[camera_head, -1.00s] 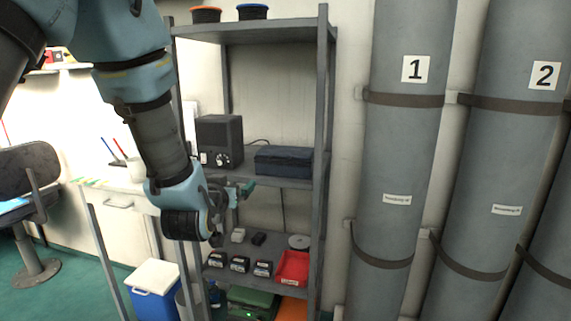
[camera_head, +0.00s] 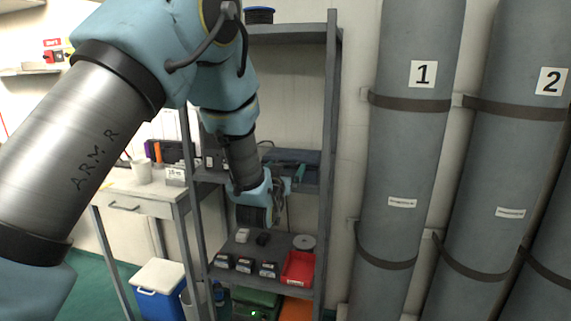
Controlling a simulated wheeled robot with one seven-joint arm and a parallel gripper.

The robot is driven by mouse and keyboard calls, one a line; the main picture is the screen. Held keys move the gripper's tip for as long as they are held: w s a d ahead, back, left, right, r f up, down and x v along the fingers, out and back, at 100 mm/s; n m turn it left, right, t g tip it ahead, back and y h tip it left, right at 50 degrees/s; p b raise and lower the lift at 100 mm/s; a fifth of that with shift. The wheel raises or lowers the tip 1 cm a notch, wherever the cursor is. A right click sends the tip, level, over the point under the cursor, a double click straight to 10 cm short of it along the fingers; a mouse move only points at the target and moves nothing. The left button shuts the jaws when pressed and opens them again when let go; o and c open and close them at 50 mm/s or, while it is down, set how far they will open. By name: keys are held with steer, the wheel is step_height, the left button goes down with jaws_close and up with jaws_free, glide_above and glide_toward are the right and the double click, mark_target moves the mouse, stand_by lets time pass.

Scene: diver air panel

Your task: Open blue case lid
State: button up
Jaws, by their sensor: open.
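The dark blue case (camera_head: 311,158) sits on the middle shelf of the grey rack, right of the dark speaker box. My gripper (camera_head: 298,174) is at the front of the case and covers part of it. Its jaws are open, with nothing seen between them. I cannot tell whether the fingers touch the case or lid. The lid's edge is largely hidden behind my gripper.
Rack posts (camera_head: 330,190) stand close right of my gripper. The shelf below holds small black boxes (camera_head: 245,264) and a red tray (camera_head: 298,268). A blue cooler with a white lid (camera_head: 158,274) stands on the floor. Large grey cylinders (camera_head: 415,150) fill the right.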

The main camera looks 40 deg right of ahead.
steer(key=shift+w+d, duration=0.15)
steer(key=shift+d, duration=0.05)
jaws_close()
stand_by(0.8)
